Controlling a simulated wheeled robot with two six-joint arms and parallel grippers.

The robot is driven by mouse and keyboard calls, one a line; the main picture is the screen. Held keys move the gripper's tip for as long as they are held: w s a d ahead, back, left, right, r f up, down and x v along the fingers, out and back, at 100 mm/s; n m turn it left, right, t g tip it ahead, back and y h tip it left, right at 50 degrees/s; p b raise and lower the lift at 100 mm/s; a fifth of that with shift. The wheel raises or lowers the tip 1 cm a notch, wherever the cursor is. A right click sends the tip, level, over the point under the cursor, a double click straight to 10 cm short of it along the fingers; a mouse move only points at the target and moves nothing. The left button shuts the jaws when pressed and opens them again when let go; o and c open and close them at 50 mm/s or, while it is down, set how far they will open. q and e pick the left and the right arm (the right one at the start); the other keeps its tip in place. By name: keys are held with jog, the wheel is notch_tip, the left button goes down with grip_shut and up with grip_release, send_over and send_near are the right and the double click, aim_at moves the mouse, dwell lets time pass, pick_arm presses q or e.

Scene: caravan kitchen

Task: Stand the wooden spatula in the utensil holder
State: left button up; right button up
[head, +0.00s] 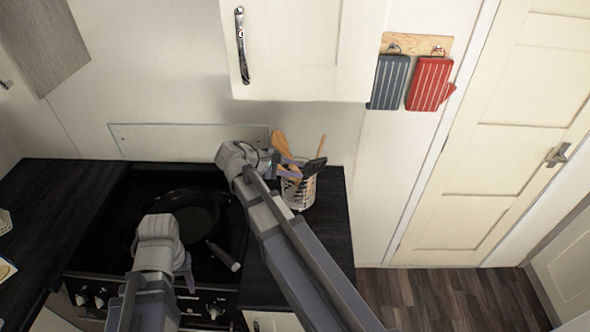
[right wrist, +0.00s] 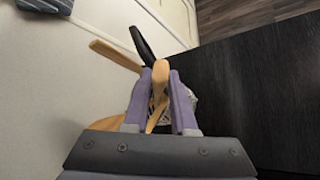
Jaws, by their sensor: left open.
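The utensil holder (head: 299,195), a light patterned pot, stands on the dark counter right of the hob, with several utensils upright in it. My right gripper (head: 287,166) is at its upper left side. In the right wrist view my right gripper (right wrist: 162,80) has its fingers closed around a wooden utensil (right wrist: 159,88), seemingly the wooden spatula. Its lower end is hidden, so I cannot tell how deep it sits in the holder. The holder (right wrist: 192,98) shows only partly behind the fingers. My left gripper (head: 186,272) is open and empty above the hob's front.
A black frying pan (head: 190,210) lies on the hob, its handle towards the front right. A black utensil (right wrist: 141,44) and a wooden handle (right wrist: 113,54) stand close to the right fingers. A cupboard (head: 300,45) hangs above; the counter (right wrist: 245,90) beside the holder is clear.

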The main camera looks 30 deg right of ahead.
jog(key=shift+o, duration=0.8)
jog(key=shift+d, duration=0.1)
jog(key=shift+o, duration=0.7)
jog(key=shift+s+r, duration=0.1)
jog(key=shift+s, duration=0.05)
jog(key=shift+a+r+p, duration=0.2)
jog(key=shift+a+p, duration=0.1)
jog(key=p+v, duration=0.4)
jog(key=v, duration=0.3)
jog(key=shift+a, duration=0.2)
